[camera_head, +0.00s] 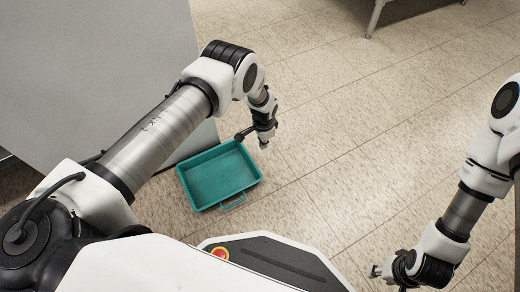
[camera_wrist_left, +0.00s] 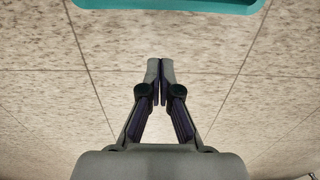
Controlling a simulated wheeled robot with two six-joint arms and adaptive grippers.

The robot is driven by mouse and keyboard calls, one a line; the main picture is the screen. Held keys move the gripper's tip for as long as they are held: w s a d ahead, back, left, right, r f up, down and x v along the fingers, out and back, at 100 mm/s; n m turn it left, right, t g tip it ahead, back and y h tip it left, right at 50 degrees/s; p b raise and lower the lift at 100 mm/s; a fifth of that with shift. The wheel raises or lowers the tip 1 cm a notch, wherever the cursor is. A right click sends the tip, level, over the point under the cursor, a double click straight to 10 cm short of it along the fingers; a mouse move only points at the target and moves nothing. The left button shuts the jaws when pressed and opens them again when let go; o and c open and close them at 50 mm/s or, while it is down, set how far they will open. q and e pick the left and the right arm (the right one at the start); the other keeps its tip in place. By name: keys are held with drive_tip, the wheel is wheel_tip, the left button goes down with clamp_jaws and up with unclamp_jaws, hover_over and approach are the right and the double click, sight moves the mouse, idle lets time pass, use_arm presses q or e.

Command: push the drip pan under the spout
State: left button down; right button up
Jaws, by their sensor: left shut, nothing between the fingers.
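The drip pan is a teal rectangular tray (camera_head: 219,175) with a handle loop on its near side. It lies empty on the tiled floor, close to the base of a grey panel. Its edge also shows at the top of the left wrist view (camera_wrist_left: 165,5). My left gripper (camera_head: 263,146) points down just beyond the pan's far right corner. In the left wrist view its fingers (camera_wrist_left: 160,75) are together and empty, apart from the pan. My right gripper (camera_head: 375,271) is at the lower right, away from the pan; its fingers are too small to read. No spout is visible.
A large grey panel (camera_head: 95,70) stands at the left, behind my left arm. A dark piece of furniture with a metal leg (camera_head: 375,18) is at the top right. The tiled floor (camera_head: 340,120) in the middle and right is clear.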

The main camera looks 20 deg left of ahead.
sight(263, 160)
use_arm(q)
wheel_tip(263, 160, down, 9)
drive_tip(key=b, duration=0.4)
drive_tip(key=shift+s+r, duration=0.1)
drive_tip(key=shift+r, duration=0.1)
drive_tip(key=shift+s+a+r, duration=0.3)
drive_tip(key=shift+s+a, duration=0.25)
drive_tip(key=shift+s+a+r, duration=0.25)
drive_tip(key=shift+s+a, duration=0.25)
drive_tip(key=shift+s, duration=0.05)
drive_tip(key=shift+s+a, duration=0.3)
drive_tip(key=shift+s, duration=0.1)
